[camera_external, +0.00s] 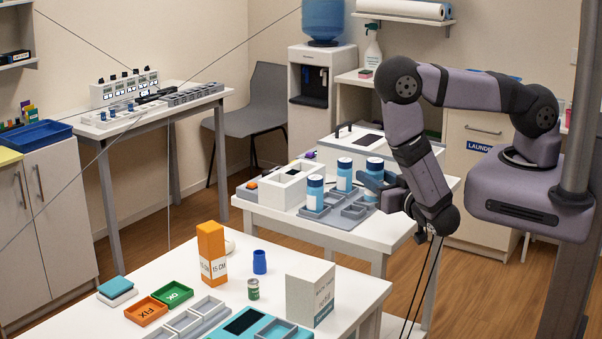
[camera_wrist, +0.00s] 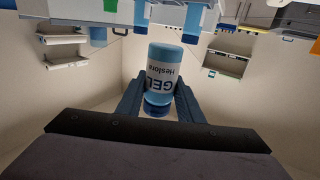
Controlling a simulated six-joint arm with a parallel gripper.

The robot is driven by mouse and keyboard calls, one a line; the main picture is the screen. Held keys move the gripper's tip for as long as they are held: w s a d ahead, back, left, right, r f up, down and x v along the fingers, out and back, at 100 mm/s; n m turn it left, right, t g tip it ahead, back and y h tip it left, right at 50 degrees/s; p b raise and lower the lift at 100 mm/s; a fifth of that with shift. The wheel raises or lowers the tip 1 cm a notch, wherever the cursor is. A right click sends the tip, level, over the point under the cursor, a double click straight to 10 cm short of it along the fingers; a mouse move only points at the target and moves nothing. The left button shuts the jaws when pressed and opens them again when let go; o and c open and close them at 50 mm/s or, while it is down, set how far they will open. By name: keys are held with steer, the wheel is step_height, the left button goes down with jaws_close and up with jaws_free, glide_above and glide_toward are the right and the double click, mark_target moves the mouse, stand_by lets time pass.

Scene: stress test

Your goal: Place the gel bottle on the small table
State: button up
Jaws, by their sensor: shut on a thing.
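The gel bottle (camera_wrist: 162,75) is blue and white, with "GEL" on its label, and sits between the two fingers of my gripper (camera_wrist: 159,92) in the wrist view. My gripper is shut on it. In the external view, my gripper (camera_external: 382,188) is at the right side of the middle white table (camera_external: 395,228), by the rightmost blue-and-white bottle (camera_external: 374,172). I cannot tell whether the held bottle is clear of the tray. Which table counts as the small table is unclear.
Two similar bottles stand left of my gripper, one at the grey tray (camera_external: 340,218). A white table (camera_external: 150,117) with devices stands back left.

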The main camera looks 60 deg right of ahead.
steer(key=shift+r, duration=0.1)
steer(key=w+a+f+n+t+y+b, duration=0.1)
steer(key=a+f+y+b, duration=0.3)
steer(key=a+f+b, duration=0.4)
steer(key=shift+w+a+n+t+b, duration=0.3)
steer(key=shift+w+a+n+b, duration=0.45)
steer(key=shift+a+b, duration=2.5)
steer(key=shift+s+d+b, duration=0.15)
steer(key=shift+d+b, duration=0.8)
steer(key=shift+d, duration=0.1)
steer(key=shift+f, duration=2.9)
steer(key=shift+f+p, duration=0.5)
steer(key=shift+f, duration=1.35)
